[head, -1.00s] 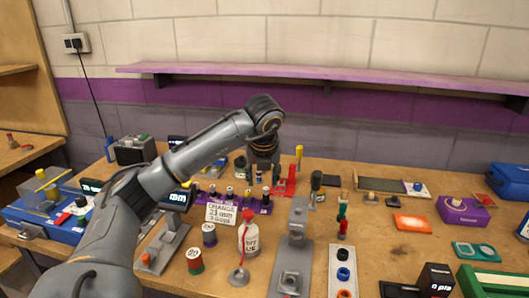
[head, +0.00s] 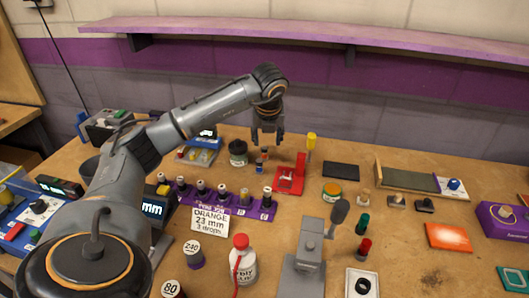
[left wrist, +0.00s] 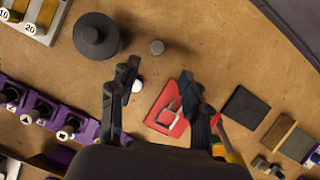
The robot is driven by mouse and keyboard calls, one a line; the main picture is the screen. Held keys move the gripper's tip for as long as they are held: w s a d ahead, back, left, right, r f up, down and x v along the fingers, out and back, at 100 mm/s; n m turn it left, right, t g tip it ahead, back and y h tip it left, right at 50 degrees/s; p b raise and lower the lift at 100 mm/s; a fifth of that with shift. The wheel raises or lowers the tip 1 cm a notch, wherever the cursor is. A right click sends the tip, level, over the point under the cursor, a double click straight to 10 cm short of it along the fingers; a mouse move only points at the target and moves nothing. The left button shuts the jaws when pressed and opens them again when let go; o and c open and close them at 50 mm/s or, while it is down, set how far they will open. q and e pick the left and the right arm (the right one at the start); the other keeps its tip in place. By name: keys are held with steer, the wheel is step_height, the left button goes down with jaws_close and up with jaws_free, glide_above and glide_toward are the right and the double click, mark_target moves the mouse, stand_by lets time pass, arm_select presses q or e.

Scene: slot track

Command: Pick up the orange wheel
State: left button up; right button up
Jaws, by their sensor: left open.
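No orange wheel shows clearly now. A white tray (head: 349,292) at the bottom edge of the head view holds a black ring (head: 362,286); the rest of the tray is cut off. My left gripper (head: 267,138) is open and empty, pointing down at the back of the bench, near a dark round jar (head: 238,154) and a red stand (head: 290,177). In the left wrist view its fingers (left wrist: 160,80) are spread above bare wood, a small white-topped piece (left wrist: 137,86) and the red stand (left wrist: 168,109). My right gripper is not in view.
A purple rack (head: 228,204) of small bottles stands left of centre, with a sign (head: 210,220) reading "ORANGE 23 mm 3 drops" before it. A white bottle (head: 243,265), a grey press (head: 308,245) and an orange pad (head: 448,236) crowd the front. A purple shelf (head: 300,32) runs along the wall.

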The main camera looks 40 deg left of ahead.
mark_target(264, 148)
arm_select(q)
steer(key=shift+x, duration=1.15)
steer(key=shift+a+p+x, duration=0.2)
steer(key=shift+p+x, duration=0.05)
steer(key=shift+x, duration=1.1)
steer(key=shift+a+p+x, duration=0.2)
steer(key=shift+p+x, duration=0.05)
steer(key=shift+x, duration=1.1)
steer(key=shift+s+r, duration=0.15)
jaws_close()
